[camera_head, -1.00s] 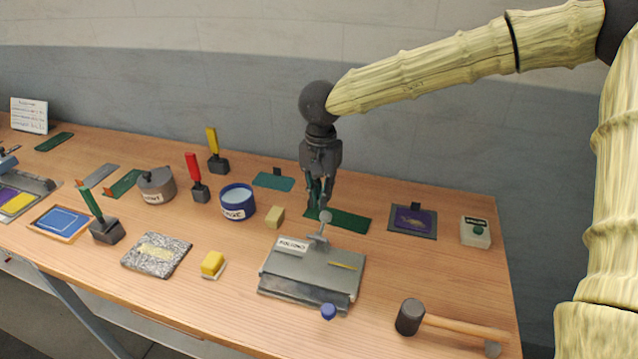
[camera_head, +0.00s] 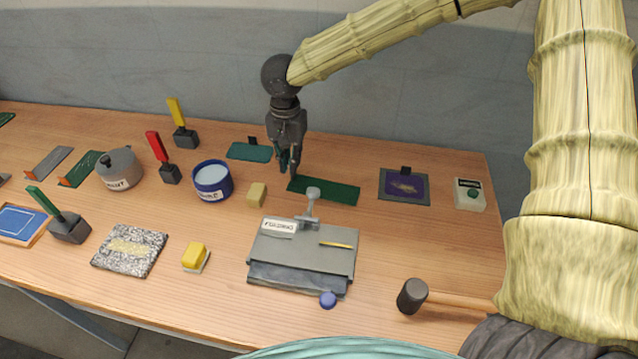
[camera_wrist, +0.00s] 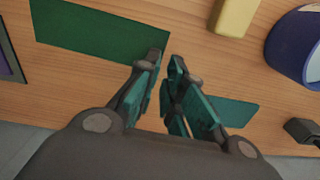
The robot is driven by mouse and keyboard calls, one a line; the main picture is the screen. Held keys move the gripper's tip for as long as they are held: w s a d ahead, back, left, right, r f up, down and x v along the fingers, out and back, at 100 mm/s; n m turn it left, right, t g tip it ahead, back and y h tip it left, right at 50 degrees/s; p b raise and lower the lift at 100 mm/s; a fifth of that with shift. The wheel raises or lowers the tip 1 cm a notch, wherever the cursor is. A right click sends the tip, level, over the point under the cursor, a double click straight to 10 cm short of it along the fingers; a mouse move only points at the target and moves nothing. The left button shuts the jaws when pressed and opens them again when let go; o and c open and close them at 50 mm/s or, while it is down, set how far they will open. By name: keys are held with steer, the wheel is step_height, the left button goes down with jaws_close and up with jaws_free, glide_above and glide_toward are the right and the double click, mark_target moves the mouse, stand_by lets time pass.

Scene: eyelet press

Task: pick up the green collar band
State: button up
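A flat dark green strip (camera_head: 335,192), which looks like the green collar band, lies on the table behind the grey folding press. It also shows at the upper left of the wrist view (camera_wrist: 95,35). My gripper (camera_head: 288,168) points down at the strip's left end. In the wrist view my gripper (camera_wrist: 167,58) has a narrow gap between its teal-padded fingertips, with nothing seen in it. One fingertip overlaps the strip's end in the picture; I cannot tell whether they touch. A teal plate (camera_head: 250,152) lies left of my gripper, partly hidden behind a finger in the wrist view.
The folding press (camera_head: 300,255) stands in front of the strip. A yellowish block (camera_head: 257,195) and blue jar (camera_head: 212,182) are to the left. A purple-centred mat (camera_head: 404,188) and white button box (camera_head: 469,195) are to the right. A mallet (camera_head: 412,296) lies in front.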

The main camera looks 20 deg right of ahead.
steer(key=f, duration=0.2)
steer(key=f+p, duration=0.1)
steer(key=shift+s+f, duration=0.25)
steer(key=shift+d+f, duration=0.1)
steer(key=shift+f, duration=0.25)
steer(key=shift+r, duration=0.1)
jaws_close()
